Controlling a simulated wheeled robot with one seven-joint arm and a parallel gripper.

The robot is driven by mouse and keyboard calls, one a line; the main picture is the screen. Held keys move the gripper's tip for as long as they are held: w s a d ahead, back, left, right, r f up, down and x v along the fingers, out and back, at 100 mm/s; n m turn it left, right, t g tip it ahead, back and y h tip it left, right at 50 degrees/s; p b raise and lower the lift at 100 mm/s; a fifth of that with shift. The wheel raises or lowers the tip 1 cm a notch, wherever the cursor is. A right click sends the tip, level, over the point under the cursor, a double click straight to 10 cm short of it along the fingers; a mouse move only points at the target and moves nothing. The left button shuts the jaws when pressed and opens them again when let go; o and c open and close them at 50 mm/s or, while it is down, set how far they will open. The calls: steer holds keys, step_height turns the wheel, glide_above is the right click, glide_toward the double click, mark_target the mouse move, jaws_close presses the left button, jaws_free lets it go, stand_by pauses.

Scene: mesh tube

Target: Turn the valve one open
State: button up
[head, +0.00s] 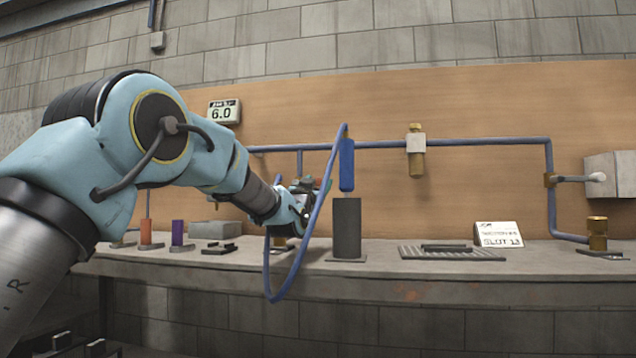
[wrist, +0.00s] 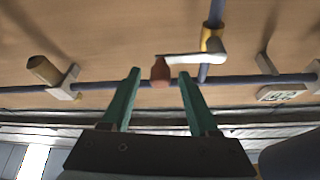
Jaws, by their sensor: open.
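In the wrist view, a valve with a yellow-brass body (wrist: 214,38) sits on a short blue pipe that branches off the long pipe. Its white lever (wrist: 190,57) lies across that branch pipe and ends in an orange-red knob (wrist: 160,71). My gripper (wrist: 159,74) is open, with its two teal fingers on either side of the knob. The wrist picture does not show whether they touch it. In the head view my gripper (head: 312,190) is at the wall pipes, behind a blue hose, and largely hides this valve. No label on the valve is readable.
The blue hose loop (head: 268,270) hangs close in front of my gripper. A dark grey cylinder (head: 347,228) with a blue handle stands just right of it. A display (head: 224,112) reads 6.0.

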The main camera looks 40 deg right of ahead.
steer(key=shift+w+d+r, duration=0.2)
steer(key=shift+d, duration=0.15)
jaws_close()
stand_by(0.4)
stand_by(0.9)
